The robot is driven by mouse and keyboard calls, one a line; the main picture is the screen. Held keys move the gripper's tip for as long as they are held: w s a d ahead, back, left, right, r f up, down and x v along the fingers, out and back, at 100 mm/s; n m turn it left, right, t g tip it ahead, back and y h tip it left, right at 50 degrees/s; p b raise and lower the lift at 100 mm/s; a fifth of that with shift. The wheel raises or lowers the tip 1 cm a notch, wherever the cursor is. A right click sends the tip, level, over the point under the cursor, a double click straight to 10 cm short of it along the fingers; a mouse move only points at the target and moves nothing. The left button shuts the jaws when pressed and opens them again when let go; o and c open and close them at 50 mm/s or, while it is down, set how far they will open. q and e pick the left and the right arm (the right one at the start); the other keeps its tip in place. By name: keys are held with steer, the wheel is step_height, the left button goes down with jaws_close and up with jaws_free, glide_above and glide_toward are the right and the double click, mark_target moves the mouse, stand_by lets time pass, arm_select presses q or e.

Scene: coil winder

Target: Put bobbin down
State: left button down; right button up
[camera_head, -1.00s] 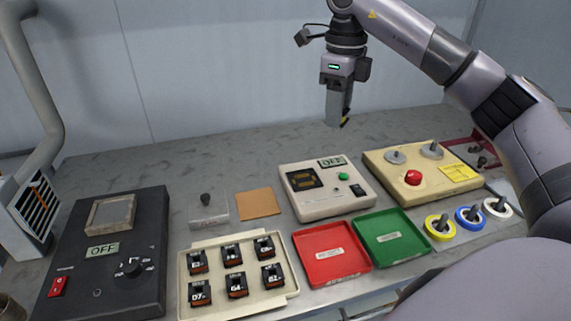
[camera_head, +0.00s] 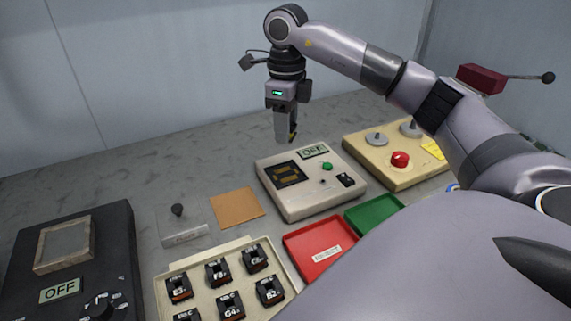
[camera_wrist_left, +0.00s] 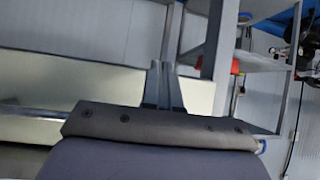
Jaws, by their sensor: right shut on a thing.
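My right gripper (camera_head: 289,138) points down above the worktop, just behind and left of the cream tester box (camera_head: 310,180). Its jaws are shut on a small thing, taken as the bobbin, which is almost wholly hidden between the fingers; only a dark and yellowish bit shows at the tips. Several black labelled pieces (camera_head: 218,272) sit in a cream tray (camera_head: 163,280) at the lower middle. In the left wrist view my left gripper (camera_wrist_left: 162,68) has its fingers close together, with nothing seen between them.
A red tray (camera_head: 310,236) and a green tray (camera_head: 374,212) lie in front of the tester. A brown pad (camera_head: 237,206) and a grey block with a knob (camera_head: 184,233) lie left of it. A black OFF unit (camera_head: 115,235) stands left. A cream box with a red button (camera_head: 366,152) stands right.

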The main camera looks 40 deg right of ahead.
mark_target(286, 175)
step_height(286, 175, down, 10)
steer(key=shift+r, duration=0.2)
steer(key=shift+f, duration=0.1)
steer(key=o, duration=1)
steer(key=shift+o, duration=0.2)
step_height(286, 175, up, 12)
stand_by(0.5)
